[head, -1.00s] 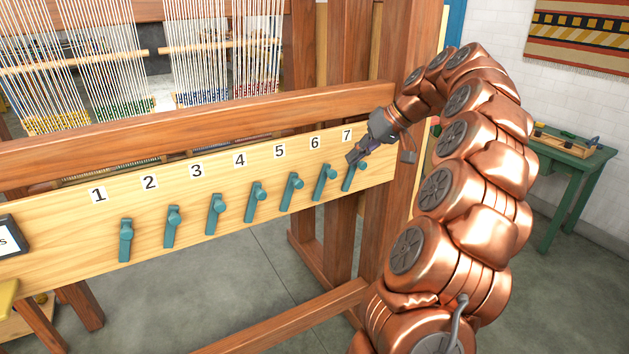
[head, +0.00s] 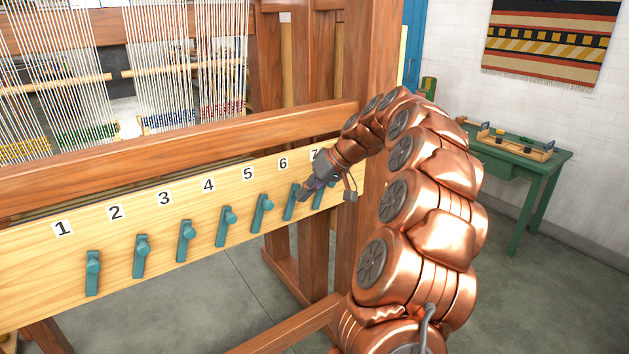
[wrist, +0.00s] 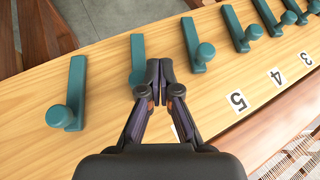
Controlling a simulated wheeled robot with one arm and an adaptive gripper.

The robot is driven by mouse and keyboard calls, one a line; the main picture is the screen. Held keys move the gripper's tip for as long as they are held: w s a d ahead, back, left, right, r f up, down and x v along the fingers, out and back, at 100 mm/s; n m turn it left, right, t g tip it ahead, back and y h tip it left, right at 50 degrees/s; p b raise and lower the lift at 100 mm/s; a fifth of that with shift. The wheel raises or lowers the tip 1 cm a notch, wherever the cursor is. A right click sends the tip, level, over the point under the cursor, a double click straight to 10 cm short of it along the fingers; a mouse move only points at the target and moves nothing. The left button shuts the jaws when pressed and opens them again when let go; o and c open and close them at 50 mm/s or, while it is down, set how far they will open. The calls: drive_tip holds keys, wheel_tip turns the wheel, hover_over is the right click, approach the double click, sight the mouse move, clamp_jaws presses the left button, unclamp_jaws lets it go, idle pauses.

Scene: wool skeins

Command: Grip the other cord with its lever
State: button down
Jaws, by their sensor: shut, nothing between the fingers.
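Teal levers stand in a row on a pale wooden board (head: 60,240), under number labels 1 to 7. My gripper (head: 307,193) is shut and empty, at the right end of the row by lever 6 (head: 290,205) and lever 7 (head: 326,197). Contact cannot be told. Lever 7 (wrist: 75,90) is left of the fingers and lever 5 (wrist: 192,40) right. No cord held by a lever can be made out.
A thick wooden beam (head: 180,140) runs above the board, with strung loom threads (head: 180,70) behind. A wooden post (head: 375,120) stands beside the gripper. A green table (head: 515,165) is at the right.

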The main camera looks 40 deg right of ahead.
sight(265, 205)
drive_tip(key=shift+w+a+f+p, duration=0.2)
drive_tip(key=shift+w+a+p, duration=0.15)
drive_tip(key=shift+a, duration=0.45)
drive_tip(key=shift+w+a+f+p, duration=0.3)
drive_tip(key=shift+w+a, duration=0.15)
drive_tip(key=shift+a, duration=0.4)
drive_tip(key=shift+w+a+f+p, duration=0.15)
drive_tip(key=shift+w+a+p, duration=0.2)
drive_tip(key=shift+a, duration=0.45)
drive_tip(key=shift+a, duration=0.1)
drive_tip(key=shift+a+r+h+b, duration=0.1)
drive_tip(key=shift+a+h+b, duration=0.1)
drive_tip(key=shift+h+b, duration=0.3)
drive_tip(key=shift+a+r+b, duration=0.1)
drive_tip(key=shift+a+b, duration=0.1)
drive_tip(key=shift+b, duration=0.15)
drive_tip(key=a+h+b, duration=0.1)
drive_tip(key=b, duration=0.1)
drive_tip(key=a+r+n+h+b, duration=0.1)
drive_tip(key=a+h+b, duration=0.1)
drive_tip(key=shift+w+a+r+g, duration=0.1)
drive_tip(key=shift+w+a+g, duration=0.1)
drive_tip(key=shift+g, duration=0.1)
drive_tip(key=shift+w+a+r+n+h+b, duration=0.15)
drive_tip(key=shift+a+n+h+b, duration=0.45)
drive_tip(key=shift+a+h+b, duration=0.9)
